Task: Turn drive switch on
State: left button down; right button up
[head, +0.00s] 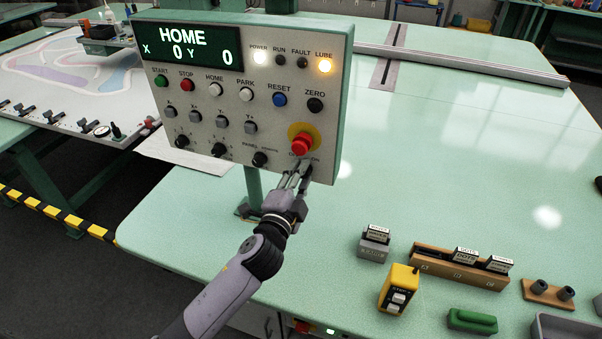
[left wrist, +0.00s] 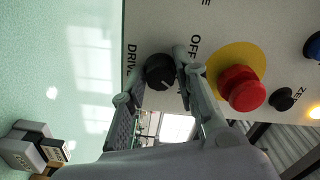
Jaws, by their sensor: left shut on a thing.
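The drive switch (left wrist: 160,72) is a round black knob on the pale control panel (head: 226,115), with a DRIVE label beside it in the left wrist view. Part of an OFF label shows on its other side. A pale mark is on the knob; I cannot tell its exact setting. My left gripper (head: 302,172) is at the panel's lower right corner, below the red emergency stop button (head: 301,146). The left wrist view shows its two fingers (left wrist: 151,78) on either side of the knob, shut on it. In the head view the gripper hides the knob. My right gripper is not in view.
The red button (left wrist: 241,88) on its yellow ring sits close beside one finger. The ZERO button (left wrist: 283,98) is farther off. On the green table (head: 420,180) stand a yellow pendant (head: 398,289) and a wooden rack (head: 440,266). The table's middle is clear.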

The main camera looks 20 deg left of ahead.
pick_arm(q)
jog(key=shift+m, duration=0.3)
jog(key=c, duration=1.2)
grip_release()
jog(key=s, duration=1.2)
jog(key=shift+a, duration=0.2)
